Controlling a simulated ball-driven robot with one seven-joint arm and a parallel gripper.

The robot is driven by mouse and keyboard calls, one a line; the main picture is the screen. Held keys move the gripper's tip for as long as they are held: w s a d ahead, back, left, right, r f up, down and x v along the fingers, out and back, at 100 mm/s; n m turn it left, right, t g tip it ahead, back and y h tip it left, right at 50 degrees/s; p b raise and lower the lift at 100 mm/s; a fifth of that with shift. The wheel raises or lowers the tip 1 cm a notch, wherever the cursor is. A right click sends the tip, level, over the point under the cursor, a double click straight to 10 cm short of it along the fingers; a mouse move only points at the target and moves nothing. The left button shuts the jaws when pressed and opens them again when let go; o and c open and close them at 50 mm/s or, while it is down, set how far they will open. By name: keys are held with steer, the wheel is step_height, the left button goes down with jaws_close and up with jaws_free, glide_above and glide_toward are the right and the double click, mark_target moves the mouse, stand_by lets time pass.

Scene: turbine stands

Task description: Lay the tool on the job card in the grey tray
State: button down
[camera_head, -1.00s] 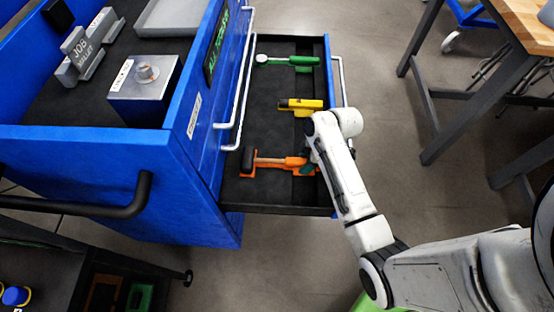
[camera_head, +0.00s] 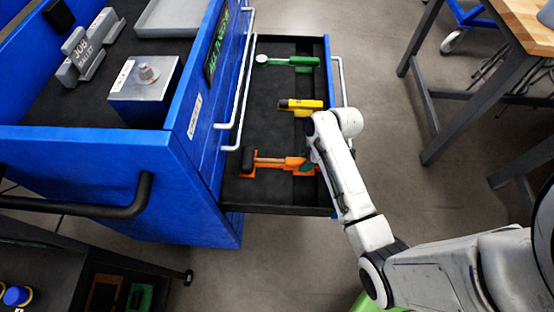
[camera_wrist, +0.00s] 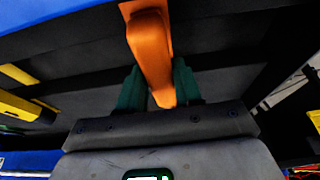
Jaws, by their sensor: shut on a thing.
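My gripper (camera_head: 305,166) is at the right end of that handle, partly hidden by my arm. In the wrist view the green fingers (camera_wrist: 160,92) are shut on the orange handle (camera_wrist: 150,50). The mallet appears still down at its orange holder.
The open drawer (camera_head: 275,205) also holds a yellow tool (camera_head: 300,104) and a green round-headed tool (camera_head: 290,60). A grey block with a knob (camera_head: 145,95) stands on the cart top. The blue cart wall (camera_head: 90,150) and drawer handle edge the drawer. A wooden-topped bench (camera_head: 530,25) stands right.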

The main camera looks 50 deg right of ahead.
steer(key=shift+r+p, duration=0.6)
steer(key=shift+r+p, duration=0.85)
steer(key=shift+p, duration=0.1)
